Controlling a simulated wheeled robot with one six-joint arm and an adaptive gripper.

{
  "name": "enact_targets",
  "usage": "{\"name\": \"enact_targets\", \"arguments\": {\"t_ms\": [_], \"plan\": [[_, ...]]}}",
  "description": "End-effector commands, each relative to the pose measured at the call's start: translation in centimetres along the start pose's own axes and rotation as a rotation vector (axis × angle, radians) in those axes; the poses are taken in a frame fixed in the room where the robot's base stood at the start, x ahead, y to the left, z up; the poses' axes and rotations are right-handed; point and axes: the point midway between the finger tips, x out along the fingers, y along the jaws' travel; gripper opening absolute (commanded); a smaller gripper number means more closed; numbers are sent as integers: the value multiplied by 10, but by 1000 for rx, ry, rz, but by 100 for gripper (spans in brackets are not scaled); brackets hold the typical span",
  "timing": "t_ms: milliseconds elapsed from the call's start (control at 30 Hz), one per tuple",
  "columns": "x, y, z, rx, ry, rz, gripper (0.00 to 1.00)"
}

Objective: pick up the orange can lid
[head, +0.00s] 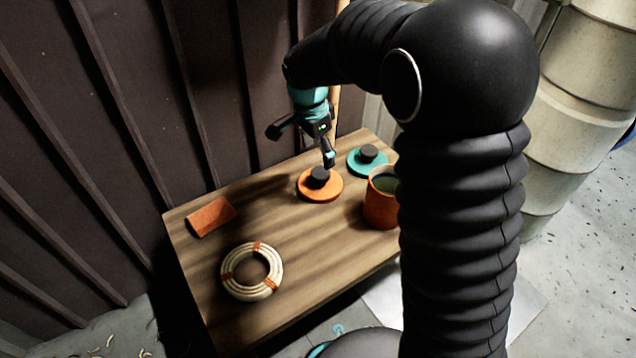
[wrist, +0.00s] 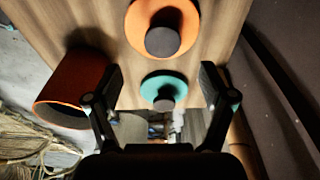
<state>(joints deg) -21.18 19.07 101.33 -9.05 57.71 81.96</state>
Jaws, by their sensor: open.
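The orange can lid (head: 333,190) is a flat orange disc with a black knob, lying on the wooden table (head: 290,220). In the wrist view the orange lid (wrist: 140,18) is at the top centre, partly cut by the edge. My gripper (head: 302,147) is open and empty, above the table near the lid's far side, with one finger appearing close above the knob. In the wrist view my gripper's fingers (wrist: 161,77) are spread on either side of a similar teal lid (wrist: 180,80), with the orange lid beyond the fingertips.
The teal lid (head: 355,168) lies just behind and right of the orange one. An orange can (head: 378,208) stands at the right, partly hidden by my arm. A dark ribbed wall (head: 130,110) borders the table.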

Motion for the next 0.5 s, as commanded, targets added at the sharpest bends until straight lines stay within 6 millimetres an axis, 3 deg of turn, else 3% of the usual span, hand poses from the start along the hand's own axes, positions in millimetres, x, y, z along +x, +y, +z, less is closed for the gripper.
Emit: {"name": "enact_targets", "arguments": {"t_ms": [133, 500], "plan": [[25, 0, 0, 0, -1, 1, 82], [48, -1, 1, -1, -1, 2, 82]]}}
